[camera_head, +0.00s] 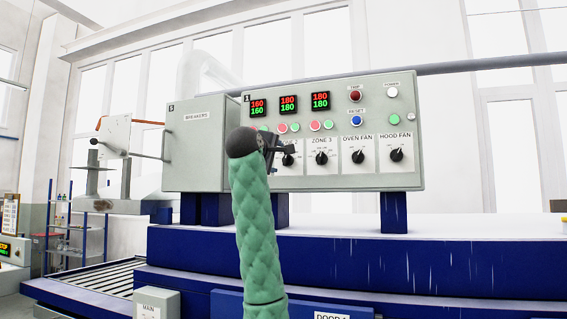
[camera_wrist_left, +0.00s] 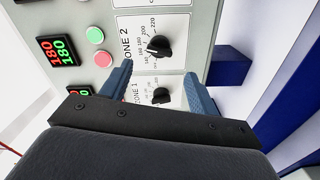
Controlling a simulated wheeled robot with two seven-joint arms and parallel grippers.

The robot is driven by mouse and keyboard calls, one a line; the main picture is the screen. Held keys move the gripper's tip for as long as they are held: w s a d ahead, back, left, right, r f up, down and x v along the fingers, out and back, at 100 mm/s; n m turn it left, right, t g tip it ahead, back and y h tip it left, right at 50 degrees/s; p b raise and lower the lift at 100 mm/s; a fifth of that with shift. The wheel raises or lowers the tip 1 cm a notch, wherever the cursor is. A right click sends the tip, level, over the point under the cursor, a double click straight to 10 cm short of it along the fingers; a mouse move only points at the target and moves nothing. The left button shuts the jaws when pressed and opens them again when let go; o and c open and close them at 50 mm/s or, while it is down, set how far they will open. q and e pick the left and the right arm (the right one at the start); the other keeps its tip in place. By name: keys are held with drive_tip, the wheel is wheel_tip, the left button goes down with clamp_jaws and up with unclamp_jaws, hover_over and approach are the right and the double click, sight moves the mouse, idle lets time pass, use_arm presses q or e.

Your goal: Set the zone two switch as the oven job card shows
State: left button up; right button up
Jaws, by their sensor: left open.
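The zone two switch (camera_wrist_left: 160,47) is a black knob on a white dial plate marked from 140 to 220, in the left wrist view. Its exact setting is too small to read surely. The zone two knob shows beyond the fingertips, and the zone one knob (camera_wrist_left: 161,96) shows between the fingers. Neither knob appears gripped. I cannot make out the oven job card. My right gripper is out of view.
The grey control panel (camera_head: 360,182) also carries the zone 3 knob (camera_head: 321,158), oven fan knob (camera_head: 358,157) and hood fan knob (camera_head: 396,155). A breakers box (camera_head: 200,150) adjoins it on the left. The blue oven body (camera_head: 450,262) lies below.

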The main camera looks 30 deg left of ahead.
sight(284, 159)
use_arm(q)
drive_tip(key=shift+p+x, duration=0.55)
drive_tip(key=shift+x, duration=3.15)
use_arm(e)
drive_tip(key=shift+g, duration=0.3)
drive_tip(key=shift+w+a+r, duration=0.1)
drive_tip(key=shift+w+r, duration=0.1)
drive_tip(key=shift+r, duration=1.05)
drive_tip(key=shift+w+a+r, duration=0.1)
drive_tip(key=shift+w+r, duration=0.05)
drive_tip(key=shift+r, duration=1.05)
use_arm(q)
drive_tip(key=c, duration=1)
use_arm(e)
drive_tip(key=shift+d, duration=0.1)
